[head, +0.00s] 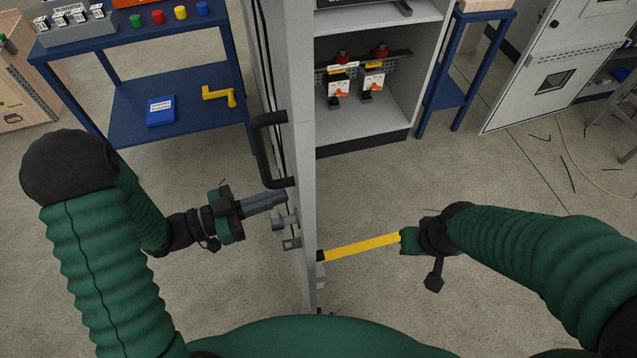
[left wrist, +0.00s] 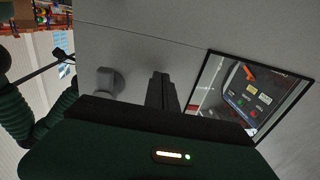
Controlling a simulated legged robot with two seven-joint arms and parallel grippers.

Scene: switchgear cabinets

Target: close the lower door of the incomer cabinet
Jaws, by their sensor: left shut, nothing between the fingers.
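The incomer cabinet's lower door (head: 306,150) stands open and shows nearly edge-on in the head view. A black handle (head: 268,150) is on its left face. My left gripper (head: 284,196) is shut and empty, its fingertips close to that face, below the handle; contact cannot be told. In the left wrist view the shut fingers (left wrist: 162,92) point at a grey panel (left wrist: 150,48) with a window (left wrist: 245,92) and a round grey knob (left wrist: 108,80). My right gripper (head: 404,241) is right of the door, at a yellow bar (head: 360,247) reaching to the door's edge. Its fingers are hidden.
The open cabinet interior (head: 375,115) with orange-and-white devices lies beyond the door. A blue trolley (head: 200,120) stands at the left, with a yellow crank (head: 220,95) on its lower shelf. Another cabinet door (head: 545,75) stands at right.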

